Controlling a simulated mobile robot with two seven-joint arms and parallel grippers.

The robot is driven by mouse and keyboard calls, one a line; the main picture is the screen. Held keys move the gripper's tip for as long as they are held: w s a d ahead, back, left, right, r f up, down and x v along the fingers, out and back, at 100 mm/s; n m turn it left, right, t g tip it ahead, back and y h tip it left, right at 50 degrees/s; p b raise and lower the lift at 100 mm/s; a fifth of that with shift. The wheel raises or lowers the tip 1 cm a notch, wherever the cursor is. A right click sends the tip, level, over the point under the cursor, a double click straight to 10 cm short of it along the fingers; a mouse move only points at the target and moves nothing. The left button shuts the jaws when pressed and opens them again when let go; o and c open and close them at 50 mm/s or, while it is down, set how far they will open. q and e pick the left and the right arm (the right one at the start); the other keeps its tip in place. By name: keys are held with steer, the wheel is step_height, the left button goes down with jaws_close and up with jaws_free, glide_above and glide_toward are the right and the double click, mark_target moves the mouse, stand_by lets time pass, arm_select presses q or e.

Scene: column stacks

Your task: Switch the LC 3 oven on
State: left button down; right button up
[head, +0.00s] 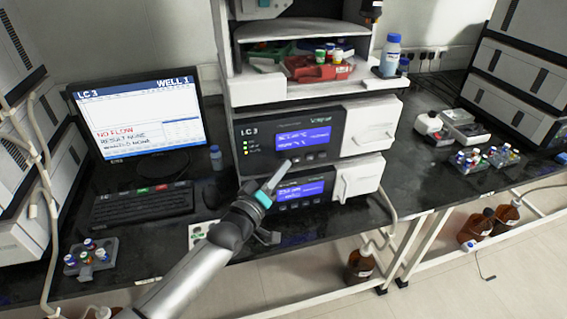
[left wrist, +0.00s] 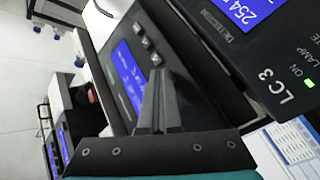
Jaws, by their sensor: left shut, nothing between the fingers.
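The LC 3 stack has two panels. The upper one, which I take for the LC 3 oven (head: 349,118), has an "LC 3" label, small green lights, a lit blue display and a row of buttons (head: 297,159). The display text is too small to read surely. My left gripper (head: 285,168), shut and empty, points up at the left end of this row. In the left wrist view the fingertips (left wrist: 159,75) are close to the nearest of three buttons (left wrist: 147,43); I cannot tell if they touch. My right gripper is not in view.
The lower unit (head: 355,182) has its own blue display; its left part is hidden behind my gripper. The LC 3 monitor (head: 140,110) and keyboard (head: 143,205) are at left. A blue-capped bottle (head: 391,58) and vials stand above. A vial rack (head: 90,262) is at front left.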

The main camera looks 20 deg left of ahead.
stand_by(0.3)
arm_select(q)
steer(key=shift+s+d+p, duration=0.45)
steer(key=shift+s+p, duration=0.15)
steer(key=shift+s, duration=0.1)
steer(key=s+d+p, duration=0.1)
steer(key=s, duration=0.1)
steer(key=s+d+p, duration=0.2)
stand_by(0.3)
steer(key=shift+a, duration=0.1)
stand_by(0.4)
